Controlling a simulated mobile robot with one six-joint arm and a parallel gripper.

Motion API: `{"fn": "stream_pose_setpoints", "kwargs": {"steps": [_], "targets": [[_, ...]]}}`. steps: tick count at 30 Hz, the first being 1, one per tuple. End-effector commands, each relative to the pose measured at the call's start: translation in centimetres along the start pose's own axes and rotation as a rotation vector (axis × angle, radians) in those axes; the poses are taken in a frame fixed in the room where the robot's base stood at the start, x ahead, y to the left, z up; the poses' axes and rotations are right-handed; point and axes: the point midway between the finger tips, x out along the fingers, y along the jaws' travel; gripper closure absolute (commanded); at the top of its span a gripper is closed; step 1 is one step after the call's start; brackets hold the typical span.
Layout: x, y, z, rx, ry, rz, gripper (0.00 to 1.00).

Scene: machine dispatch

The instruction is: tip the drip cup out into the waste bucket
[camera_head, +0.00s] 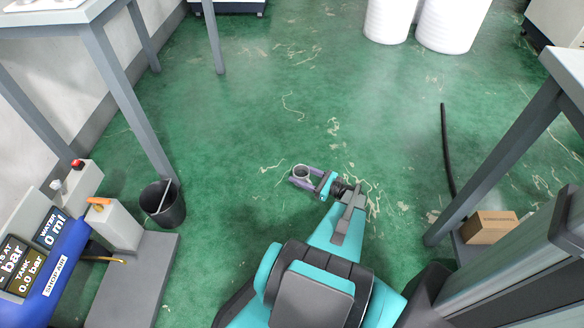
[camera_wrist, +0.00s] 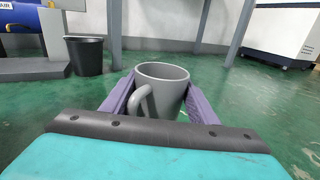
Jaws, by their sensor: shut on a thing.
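My gripper (camera_head: 300,183) is out in front of my body over the open floor. It is shut on the drip cup (camera_head: 301,171), a grey mug with its open rim facing up. In the wrist view the drip cup (camera_wrist: 163,72) stands upright between the purple fingers, its handle toward the camera. I cannot see what is in it. The waste bucket (camera_head: 171,212) is a black bucket on the floor to the left, apart from the cup. The waste bucket (camera_wrist: 88,57) also shows at the left in the wrist view.
A blue compressor tank (camera_head: 62,262) and its grey base (camera_head: 150,262) stand left, beside the bucket. A table leg (camera_head: 135,110) rises just behind the bucket. A cardboard box (camera_head: 487,227) lies at the right under a table. The green floor between cup and bucket is clear.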

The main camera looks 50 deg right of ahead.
Motion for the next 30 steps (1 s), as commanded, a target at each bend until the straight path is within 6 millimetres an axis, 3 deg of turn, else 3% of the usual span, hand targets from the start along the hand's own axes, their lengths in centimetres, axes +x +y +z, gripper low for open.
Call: {"fn": "stream_pose_setpoints", "kwargs": {"steps": [3,14,23,30], "targets": [[3.2,0.7,3.8,-0.005,0.006,0.052,0.69],[12.4,4.1,13.8,-0.007,0.02,0.195,0.69],[19.1,9.2,21.9,-0.011,0.027,0.308,0.69],[23.7,14.6,28.0,-0.012,0.029,0.398,0.69]]}}
